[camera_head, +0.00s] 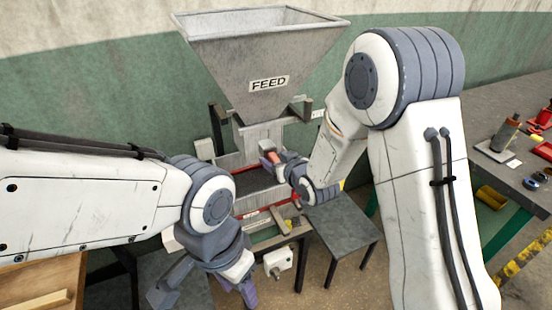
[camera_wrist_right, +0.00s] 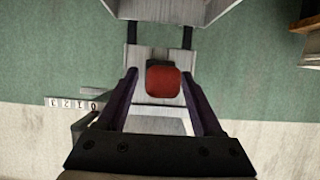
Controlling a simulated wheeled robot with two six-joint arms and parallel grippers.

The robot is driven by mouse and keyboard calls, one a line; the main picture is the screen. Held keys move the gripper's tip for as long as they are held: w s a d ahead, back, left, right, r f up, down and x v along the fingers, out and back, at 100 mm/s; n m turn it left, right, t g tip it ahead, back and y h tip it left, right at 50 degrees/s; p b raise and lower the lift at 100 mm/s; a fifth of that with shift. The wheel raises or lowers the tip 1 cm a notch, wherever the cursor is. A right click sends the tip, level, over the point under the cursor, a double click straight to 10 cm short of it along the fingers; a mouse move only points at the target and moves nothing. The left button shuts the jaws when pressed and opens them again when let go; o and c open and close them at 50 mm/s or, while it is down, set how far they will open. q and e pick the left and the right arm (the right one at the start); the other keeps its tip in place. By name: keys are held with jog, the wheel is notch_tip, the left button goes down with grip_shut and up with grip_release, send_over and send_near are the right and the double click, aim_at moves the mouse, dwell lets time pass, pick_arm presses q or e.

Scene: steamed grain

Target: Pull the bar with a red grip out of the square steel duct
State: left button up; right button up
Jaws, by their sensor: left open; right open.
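The bar's red grip (camera_head: 271,154) shows below the hopper, partly hidden by my right gripper (camera_head: 268,160). In the right wrist view the red grip (camera_wrist_right: 164,82) lies between the two open fingers, nearer the right one, with a gap on the left. I cannot tell whether the right finger touches it. The square steel duct (camera_head: 257,134) stands under the hopper; its grey metal also shows behind the grip in the right wrist view (camera_wrist_right: 143,57). The bar itself is hidden. My left gripper (camera_head: 205,297) is open and empty, low in the head view.
A steel hopper (camera_head: 262,50) labelled FEED rises above the duct. A red-edged tray (camera_head: 243,183) lies beneath. A small dark table (camera_head: 340,227) stands to the right. A workbench (camera_head: 505,170) with tools is at the far right. A wooden crate (camera_head: 45,275) is at lower left.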

grip_shut()
dwell(2.9)
